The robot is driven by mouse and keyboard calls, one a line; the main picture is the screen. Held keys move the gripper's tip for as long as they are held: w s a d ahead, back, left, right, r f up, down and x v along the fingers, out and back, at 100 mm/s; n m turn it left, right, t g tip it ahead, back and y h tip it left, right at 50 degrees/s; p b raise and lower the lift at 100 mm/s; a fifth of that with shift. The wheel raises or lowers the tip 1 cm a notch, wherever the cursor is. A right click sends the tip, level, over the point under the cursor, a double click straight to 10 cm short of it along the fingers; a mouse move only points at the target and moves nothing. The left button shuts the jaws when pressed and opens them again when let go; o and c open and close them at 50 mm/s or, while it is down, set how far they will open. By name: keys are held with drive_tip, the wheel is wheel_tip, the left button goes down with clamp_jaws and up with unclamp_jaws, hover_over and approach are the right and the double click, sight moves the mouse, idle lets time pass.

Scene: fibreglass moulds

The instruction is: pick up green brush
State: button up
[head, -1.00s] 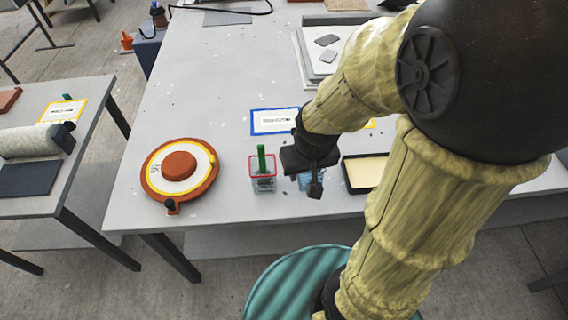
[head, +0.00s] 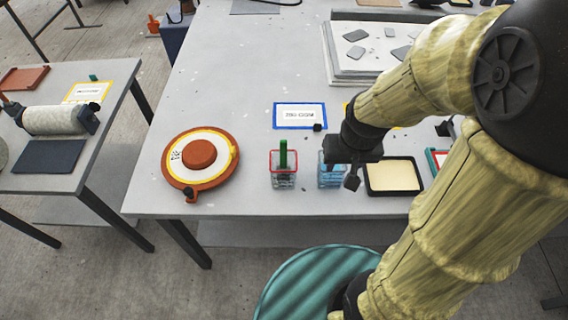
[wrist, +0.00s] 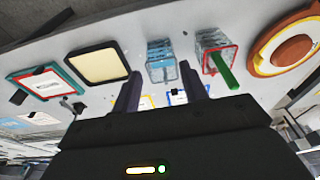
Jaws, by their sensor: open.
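The green brush (head: 283,152) stands upright in a clear container with a red rim (head: 284,179) on the grey table. Only its green handle shows clearly; its lower end is inside the container. In the wrist view the green brush (wrist: 222,72) is to the right of my fingers. My gripper (head: 353,172) is open and empty, to the right of the brush and apart from it. In the head view it overlaps a second clear container with a blue rim (head: 328,178). My gripper's two fingers (wrist: 161,92) show in the wrist view.
An orange and white round mould (head: 200,160) lies left of the brush. A black-edged tray with cream contents (head: 391,176) is at the right. A blue-framed card (head: 300,115) lies behind the containers. Bare table (head: 235,80) extends at the back left.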

drive_tip(key=w+a+r+g+p, duration=0.2)
drive_tip(key=w+a+r+p, duration=0.3)
drive_tip(key=w, duration=0.3)
wheel_tip(320, 180, up, 2)
hover_over(284, 140)
drive_tip(key=shift+p, duration=0.3)
wheel_tip(284, 140, down, 12)
drive_tip(key=shift+f+p, duration=0.1)
drive_tip(key=shift+p, duration=0.65)
drive_tip(key=shift+f, duration=0.1)
